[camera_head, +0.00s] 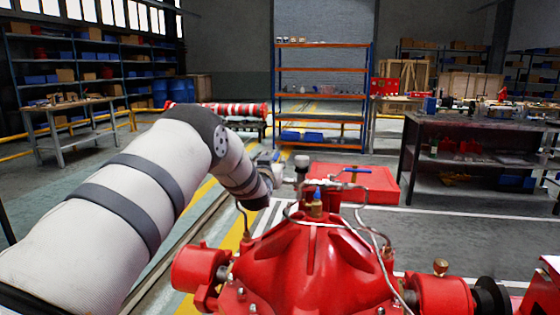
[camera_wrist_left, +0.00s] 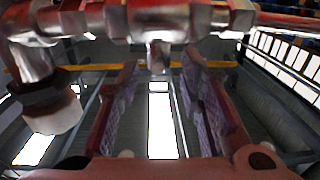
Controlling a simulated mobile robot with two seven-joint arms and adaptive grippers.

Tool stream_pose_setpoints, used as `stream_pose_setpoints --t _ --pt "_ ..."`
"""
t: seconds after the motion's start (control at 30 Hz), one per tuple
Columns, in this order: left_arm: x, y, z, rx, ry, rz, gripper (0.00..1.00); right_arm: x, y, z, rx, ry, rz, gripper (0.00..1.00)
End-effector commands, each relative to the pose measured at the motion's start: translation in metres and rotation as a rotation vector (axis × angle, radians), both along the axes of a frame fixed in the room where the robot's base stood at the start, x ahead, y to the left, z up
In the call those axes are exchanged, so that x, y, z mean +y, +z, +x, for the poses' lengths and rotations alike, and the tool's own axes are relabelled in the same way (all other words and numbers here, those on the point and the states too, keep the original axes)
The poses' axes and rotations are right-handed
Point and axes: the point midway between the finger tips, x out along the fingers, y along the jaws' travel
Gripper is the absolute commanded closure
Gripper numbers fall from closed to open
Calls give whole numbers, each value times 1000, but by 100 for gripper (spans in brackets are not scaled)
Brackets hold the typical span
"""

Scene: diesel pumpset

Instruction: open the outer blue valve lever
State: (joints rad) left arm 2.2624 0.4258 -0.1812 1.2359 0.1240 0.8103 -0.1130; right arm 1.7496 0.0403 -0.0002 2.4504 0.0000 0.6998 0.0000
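A flat blue valve lever (camera_head: 357,170) lies over the metal pipework behind the red pump (camera_head: 320,255). A second small blue part (camera_head: 317,192) sits above a brass fitting at the pump's top. Which is the outer lever I cannot tell for sure. My left gripper (camera_head: 284,172) is at the left end of the pipework, left of the flat lever and apart from it. In the left wrist view its two padded fingers (camera_wrist_left: 159,85) are spread apart with nothing gripped, and a metal pipe with fittings (camera_wrist_left: 150,20) crosses close to their tips. No lever is clear there. My right gripper is out of view.
A dark-and-white cap (camera_head: 301,160) stands on the pipework, close to my left gripper. Thin curved lines run down over the pump. A red block (camera_head: 350,182) lies behind the pipes. A workbench (camera_head: 470,150) stands at the right; open floor lies between.

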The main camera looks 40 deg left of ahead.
Motion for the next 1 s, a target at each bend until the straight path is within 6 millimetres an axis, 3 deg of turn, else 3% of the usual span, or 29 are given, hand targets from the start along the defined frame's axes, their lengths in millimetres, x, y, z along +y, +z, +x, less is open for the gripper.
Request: stream_pose_setpoints --t 0.03,0.2,0.57,0.7,1.0 --pt "6 -17 11 18 1 2 66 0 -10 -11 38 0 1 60" --pt "19 -12 32 12 0 1 66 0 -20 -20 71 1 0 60" --pt "22 -2 37 3 -1 -1 66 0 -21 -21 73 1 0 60" --pt "22 -2 37 3 -1 -1 98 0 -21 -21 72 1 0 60" --pt "22 -3 37 4 3 -1 100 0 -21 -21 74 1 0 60"
